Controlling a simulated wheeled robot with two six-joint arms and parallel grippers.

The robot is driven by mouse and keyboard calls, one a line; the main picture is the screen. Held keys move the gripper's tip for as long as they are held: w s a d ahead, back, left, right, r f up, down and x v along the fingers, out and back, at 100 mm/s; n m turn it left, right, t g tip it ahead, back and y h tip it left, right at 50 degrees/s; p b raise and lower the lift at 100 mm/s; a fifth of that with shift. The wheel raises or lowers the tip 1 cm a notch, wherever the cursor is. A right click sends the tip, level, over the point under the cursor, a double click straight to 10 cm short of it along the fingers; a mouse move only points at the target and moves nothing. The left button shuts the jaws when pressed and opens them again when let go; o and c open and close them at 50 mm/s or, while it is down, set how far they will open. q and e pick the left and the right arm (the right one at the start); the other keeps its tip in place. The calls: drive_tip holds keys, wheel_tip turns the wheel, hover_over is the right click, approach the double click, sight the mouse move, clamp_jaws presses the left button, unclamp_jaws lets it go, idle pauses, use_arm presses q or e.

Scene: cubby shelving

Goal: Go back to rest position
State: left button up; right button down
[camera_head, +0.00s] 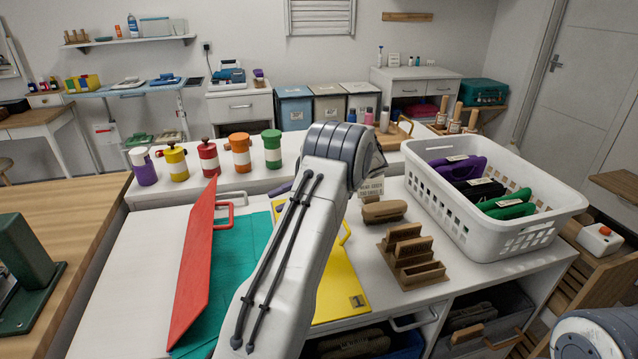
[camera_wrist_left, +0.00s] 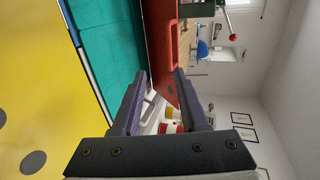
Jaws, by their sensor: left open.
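My left arm rises from the bottom middle of the head view and hides most of my left gripper; a purple finger (camera_head: 281,189) shows beside the wrist. In the left wrist view my left gripper (camera_wrist_left: 160,88) is open, with nothing visible between its fingers. It is over the white counter (camera_head: 130,265), near a red panel (camera_head: 196,262) with a red handle that stands tilted up. A teal surface (camera_head: 238,262) and a yellow panel (camera_head: 340,285) lie beside it. The yellow panel (camera_wrist_left: 35,90) also fills the left of the wrist view. My right gripper is out of view.
Several coloured jars, including a red one (camera_head: 208,157), stand in a row behind. A white basket (camera_head: 480,225) with dark, purple and green items stands at the right. A brown wooden holder (camera_head: 410,262) is right of the arm. A green device (camera_head: 25,265) is at far left.

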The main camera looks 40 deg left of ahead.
use_arm(q)
drive_tip(key=s+d+r+m+t+h+p, duration=0.15)
drive_tip(key=d+m+t, duration=0.3)
drive_tip(key=d, duration=0.65)
drive_tip(key=s+d+r+m+t+h+p, duration=0.1)
drive_tip(key=s+d+r+m+t+p, duration=0.3)
drive_tip(key=d, duration=0.7)
drive_tip(key=s+d+m+t+h+p, duration=0.1)
drive_tip(key=s+d+m+h, duration=0.6)
drive_tip(key=s+d, duration=0.9)
drive_tip(key=shift+s+d+f+m+t+h, duration=0.35)
drive_tip(key=shift+s+d+f+m+t, duration=0.1)
drive_tip(key=shift+d+m+t, duration=0.4)
